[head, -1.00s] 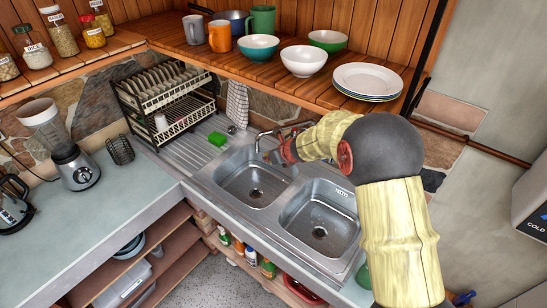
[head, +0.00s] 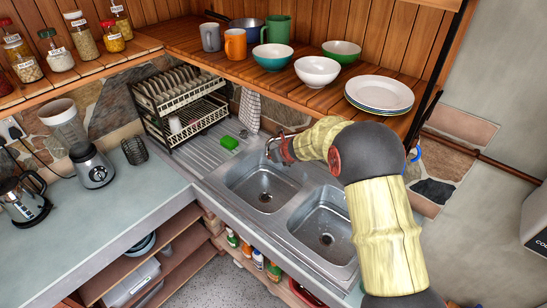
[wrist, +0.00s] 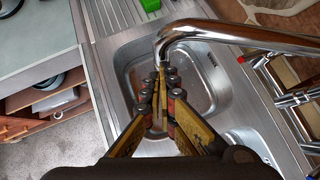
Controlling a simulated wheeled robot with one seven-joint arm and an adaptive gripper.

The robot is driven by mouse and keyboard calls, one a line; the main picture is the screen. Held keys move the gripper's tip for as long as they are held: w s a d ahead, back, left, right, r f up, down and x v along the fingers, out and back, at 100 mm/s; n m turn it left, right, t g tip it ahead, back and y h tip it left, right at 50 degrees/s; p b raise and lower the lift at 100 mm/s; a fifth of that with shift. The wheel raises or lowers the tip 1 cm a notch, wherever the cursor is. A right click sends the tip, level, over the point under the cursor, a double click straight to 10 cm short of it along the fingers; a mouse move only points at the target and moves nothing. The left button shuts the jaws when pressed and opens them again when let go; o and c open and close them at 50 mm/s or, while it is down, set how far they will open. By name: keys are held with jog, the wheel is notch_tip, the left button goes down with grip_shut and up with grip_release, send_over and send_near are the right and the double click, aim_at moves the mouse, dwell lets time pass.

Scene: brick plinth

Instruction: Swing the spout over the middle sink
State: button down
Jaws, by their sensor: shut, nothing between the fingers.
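The chrome spout (wrist: 230,33) reaches in from the right in the wrist view and bends down at its end. In the head view the spout (head: 270,143) shows at the back of the sink, its end over the rear of the left basin (head: 258,190). My gripper (wrist: 162,75) is shut and empty. Its fingertips are right at the spout's down-turned end; I cannot tell if they touch it. In the head view my gripper (head: 280,151) is partly hidden by my arm. The right basin (head: 326,234) lies beside the left one. I see only two basins.
A green sponge (head: 228,142) lies on the drainboard, near a dish rack (head: 180,105). A shelf (head: 215,62) with mugs, bowls and plates (head: 380,93) overhangs the back of the sink. Tap fittings with a red mark (wrist: 241,60) stand at the right in the wrist view.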

aim_at(268, 149)
jog(key=w+p, duration=0.1)
jog(key=w+a+p, duration=0.1)
jog(key=w+p, duration=0.1)
jog(key=shift+w+a+r+m, duration=0.15)
jog(key=shift+w+a+m, duration=0.1)
jog(key=shift+a+m, duration=0.1)
jog(key=shift+w+a, duration=0.15)
